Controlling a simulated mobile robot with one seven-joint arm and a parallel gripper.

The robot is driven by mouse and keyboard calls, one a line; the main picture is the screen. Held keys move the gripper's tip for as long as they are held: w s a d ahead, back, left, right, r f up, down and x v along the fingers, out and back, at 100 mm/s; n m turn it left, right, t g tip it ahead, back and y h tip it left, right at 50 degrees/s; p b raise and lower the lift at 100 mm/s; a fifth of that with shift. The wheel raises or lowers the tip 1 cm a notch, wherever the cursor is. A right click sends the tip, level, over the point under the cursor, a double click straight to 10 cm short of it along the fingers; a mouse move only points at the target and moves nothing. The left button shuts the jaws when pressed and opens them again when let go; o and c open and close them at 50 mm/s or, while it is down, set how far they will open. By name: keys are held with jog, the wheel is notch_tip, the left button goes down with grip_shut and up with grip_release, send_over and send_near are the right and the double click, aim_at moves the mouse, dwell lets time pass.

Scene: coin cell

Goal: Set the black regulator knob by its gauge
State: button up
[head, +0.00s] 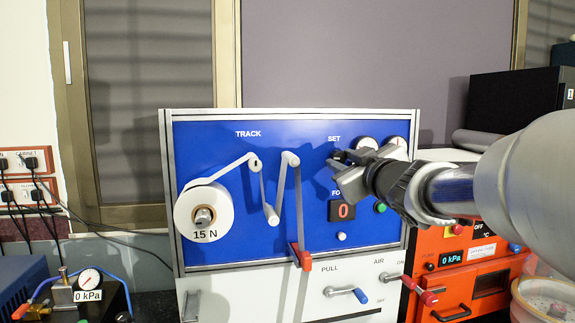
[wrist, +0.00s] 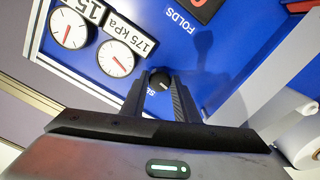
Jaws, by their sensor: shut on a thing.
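The black regulator knob (wrist: 159,82) sits on the blue panel, below the label SET, and shows between my fingertips in the wrist view. My gripper (head: 341,160) reaches it from the right in the head view, where the fingers mostly hide the knob. In the wrist view my gripper (wrist: 158,90) is shut on the knob, one finger on each side. Beside it is a round white gauge (wrist: 112,52) with a red needle and a label reading 175 kPa. A second gauge (wrist: 68,22) has a label partly cut off, showing 15.
The panel (head: 230,140) carries a white tape roll (head: 192,222) marked 15 N, guide posts and a red-digit display (head: 342,211) reading 0. My arm covers part of both gauges in the head view. An orange unit (head: 480,262) stands at right. A small gauge (head: 89,279) at left reads 0 kPa.

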jog(key=n+b, duration=0.2)
jog(key=n, duration=0.3)
jog(key=shift+n, duration=0.3)
jog(key=shift+r, duration=0.1)
dwell(0.3)
jog(key=o, duration=0.8)
jog(key=shift+s+d+p, duration=0.5)
jog(key=shift+s+d, duration=0.05)
jog(key=shift+s, duration=2.3)
jog(key=shift+s+d+p, duration=0.45)
jog(key=shift+s+d, duration=0.15)
jog(key=shift+s, duration=2.25)
jog(key=shift+s+d+p, duration=0.5)
jog(key=shift+s+d, duration=0.05)
jog(key=shift+s, duration=2.3)
